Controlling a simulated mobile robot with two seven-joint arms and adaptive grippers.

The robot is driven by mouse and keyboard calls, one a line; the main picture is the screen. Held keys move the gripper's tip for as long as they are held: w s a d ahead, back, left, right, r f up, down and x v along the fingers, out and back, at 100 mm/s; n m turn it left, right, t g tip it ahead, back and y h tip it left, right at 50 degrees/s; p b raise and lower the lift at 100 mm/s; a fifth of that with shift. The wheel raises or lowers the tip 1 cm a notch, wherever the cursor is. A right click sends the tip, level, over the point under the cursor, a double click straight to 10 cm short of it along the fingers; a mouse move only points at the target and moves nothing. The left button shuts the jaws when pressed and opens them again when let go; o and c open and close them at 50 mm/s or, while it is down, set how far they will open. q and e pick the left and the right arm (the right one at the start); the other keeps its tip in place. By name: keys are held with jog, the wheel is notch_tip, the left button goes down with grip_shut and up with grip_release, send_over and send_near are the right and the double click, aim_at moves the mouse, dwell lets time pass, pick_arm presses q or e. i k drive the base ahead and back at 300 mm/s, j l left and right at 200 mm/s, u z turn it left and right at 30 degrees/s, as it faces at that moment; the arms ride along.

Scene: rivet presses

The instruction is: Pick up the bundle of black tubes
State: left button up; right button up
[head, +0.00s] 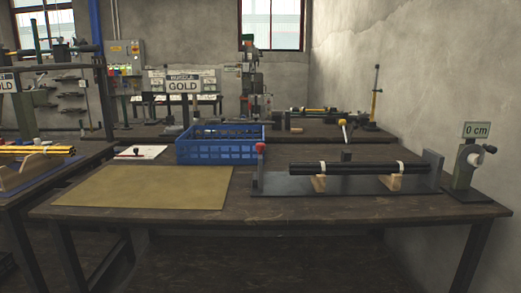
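The bundle of black tubes (365,169) lies lengthwise at the right half of the dark wooden table (240,226). White bands wrap it near both ends. It rests on two small wooden blocks (312,184) above a dark flat base plate (268,187). A grey upright plate (432,168) stands by its right end, and a post with a red knob (260,149) stands off its left end. Neither of my grippers is in view.
A tan mat (145,187) covers the table's left front. A blue crate (215,151) stands behind it, beside a white sheet (139,153). A side table at left holds yellow tubes (38,150).

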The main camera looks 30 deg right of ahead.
aim_at(295, 168)
jog(key=z, duration=0.4)
jog(key=l+z, duration=0.1)
jog(key=z, duration=0.25)
jog(key=k+l+z, duration=0.1)
jog(key=z, duration=0.65)
jog(key=l, duration=0.05)
